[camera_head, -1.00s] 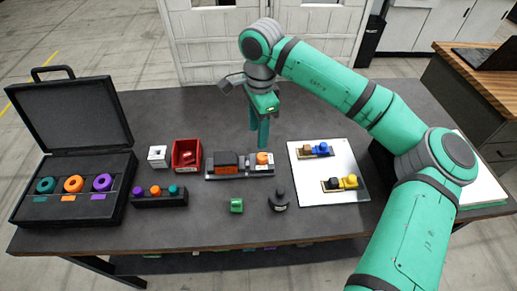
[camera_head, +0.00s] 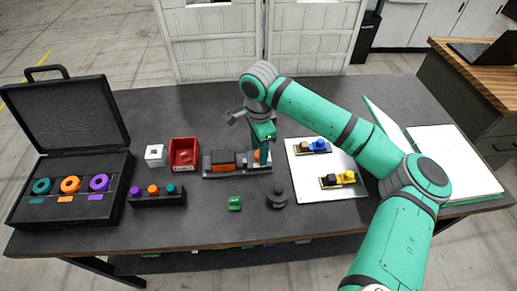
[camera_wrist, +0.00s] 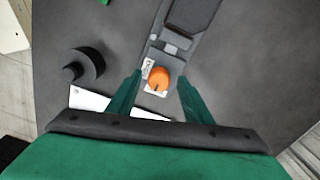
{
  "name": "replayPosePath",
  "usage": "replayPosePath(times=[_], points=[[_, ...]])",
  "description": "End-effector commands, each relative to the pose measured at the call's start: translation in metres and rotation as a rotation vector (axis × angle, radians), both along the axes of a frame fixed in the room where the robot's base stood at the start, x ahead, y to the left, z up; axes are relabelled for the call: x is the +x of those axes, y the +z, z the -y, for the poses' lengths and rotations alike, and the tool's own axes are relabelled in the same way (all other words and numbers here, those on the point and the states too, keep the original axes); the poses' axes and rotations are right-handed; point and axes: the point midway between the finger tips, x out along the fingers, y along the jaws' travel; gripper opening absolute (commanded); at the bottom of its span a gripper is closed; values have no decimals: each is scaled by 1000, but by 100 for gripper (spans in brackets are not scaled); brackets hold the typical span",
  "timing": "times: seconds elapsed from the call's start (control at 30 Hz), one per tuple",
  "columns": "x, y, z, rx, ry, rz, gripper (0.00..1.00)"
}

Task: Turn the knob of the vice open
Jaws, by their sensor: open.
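The vice (camera_head: 225,170) lies on the dark table, a long grey fixture with an orange and black block at its left part. Its orange knob (camera_wrist: 158,77) shows in the wrist view with a dark line on its top, near a small white label. In the head view the knob is mostly hidden behind my gripper (camera_head: 263,152). In the wrist view my gripper (camera_wrist: 158,92) is open, with one green finger to each side of the knob, apart from it. I cannot tell how high the fingertips are above it.
A red bin (camera_head: 184,152), a white block (camera_head: 155,154) and a black knob rack (camera_head: 157,195) stand left of the vice. A green block (camera_head: 235,203) and a dark round part (camera_head: 277,197) lie in front. A white plate (camera_head: 307,173) with two fixtures is right. An open case (camera_head: 72,160) stands far left.

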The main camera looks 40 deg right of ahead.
Motion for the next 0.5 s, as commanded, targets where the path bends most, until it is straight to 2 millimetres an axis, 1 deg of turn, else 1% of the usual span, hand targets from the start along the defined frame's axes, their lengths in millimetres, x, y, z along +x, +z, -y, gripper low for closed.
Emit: replayPosePath(times=[0.23, 0.27, 0.3, 0.37, 0.4, 0.5], points=[[1, 0, -2, 0, 3, 0, 46], [1, 0, -2, 0, 3, 0, 39], [1, 0, -2, 0, 4, 0, 29], [2, 0, -3, 0, 5, 0, 15], [2, 0, -3, 0, 5, 0, 5], [1, 0, -3, 0, 5, -1, 5]])
